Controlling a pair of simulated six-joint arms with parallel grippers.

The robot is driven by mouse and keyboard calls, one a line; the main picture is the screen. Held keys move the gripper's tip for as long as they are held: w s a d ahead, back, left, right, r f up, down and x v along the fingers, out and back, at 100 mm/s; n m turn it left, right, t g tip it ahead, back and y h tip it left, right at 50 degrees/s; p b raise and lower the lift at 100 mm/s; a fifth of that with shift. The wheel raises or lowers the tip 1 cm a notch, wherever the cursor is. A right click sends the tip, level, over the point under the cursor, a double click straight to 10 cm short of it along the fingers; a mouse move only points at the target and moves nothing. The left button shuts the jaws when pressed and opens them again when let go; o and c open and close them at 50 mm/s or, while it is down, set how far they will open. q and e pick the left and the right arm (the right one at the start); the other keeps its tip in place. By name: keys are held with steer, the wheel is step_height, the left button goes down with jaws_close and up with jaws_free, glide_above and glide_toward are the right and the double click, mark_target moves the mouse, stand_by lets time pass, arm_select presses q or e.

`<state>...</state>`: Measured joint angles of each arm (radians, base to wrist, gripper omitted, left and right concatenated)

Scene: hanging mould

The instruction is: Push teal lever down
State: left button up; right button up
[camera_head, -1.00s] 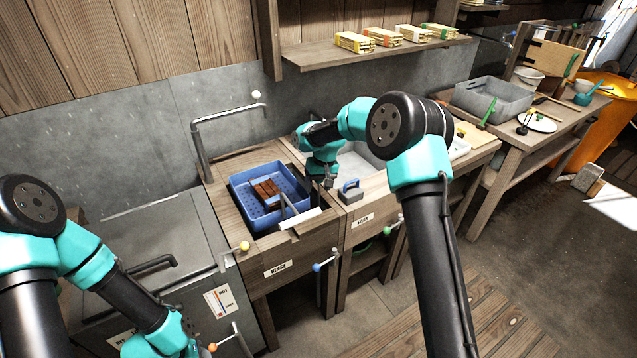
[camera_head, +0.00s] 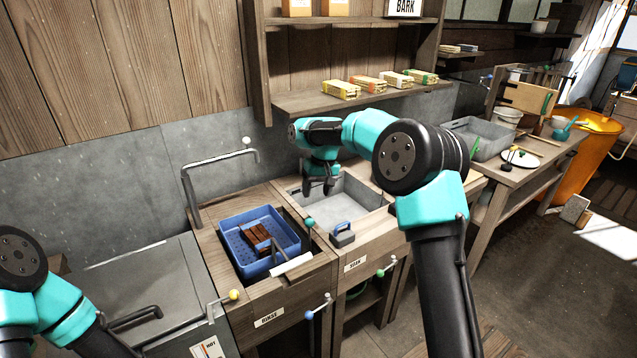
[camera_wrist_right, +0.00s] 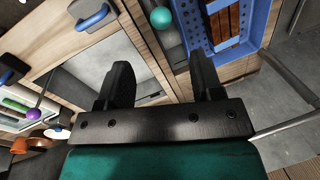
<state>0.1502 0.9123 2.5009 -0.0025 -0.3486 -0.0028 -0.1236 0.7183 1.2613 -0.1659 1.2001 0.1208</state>
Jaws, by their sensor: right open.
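A teal ball knob (camera_head: 309,222) stands at the front left of the sink basin, beside the blue perforated tray; its lever arm is hard to make out. It also shows in the right wrist view, as a teal ball (camera_wrist_right: 161,18) between basin and tray, beyond the fingertips. My right gripper (camera_head: 319,190) hangs over the left part of the basin, open and empty, above and behind the knob and apart from it. Its two dark fingers spread wide in the right wrist view (camera_wrist_right: 161,75). My left arm enters at lower left, its gripper out of frame.
The blue tray (camera_head: 238,255) holds brown bars. A blue-handled block (camera_head: 342,235) sits on the basin's front edge. Yellow (camera_head: 234,295), blue (camera_head: 309,315) and green (camera_head: 380,272) ball levers line the cabinet front. A metal pipe (camera_head: 190,195) rises behind the tray. A shelf (camera_head: 300,103) hangs above.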

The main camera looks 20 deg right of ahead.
steer(key=r, duration=0.2)
steer(key=shift+d+r, duration=0.25)
steer(key=shift+r, duration=0.05)
steer(key=shift+f, duration=0.1)
steer(key=s+a+f+m+t+y, duration=0.15)
steer(key=s+f+m, duration=0.4)
steer(key=f, duration=0.55)
steer(key=s+a+f+m+t+y, duration=0.15)
steer(key=s+f+m, duration=0.25)
steer(key=s+f, duration=0.5)
steer(key=s+d+f+n+g+h, duration=0.1)
steer(key=s+f+n, duration=0.6)
steer(key=s+f, duration=1.1)
steer(key=s+g, duration=0.1)
steer(key=s, duration=0.3)
steer(key=shift+f, duration=0.15)
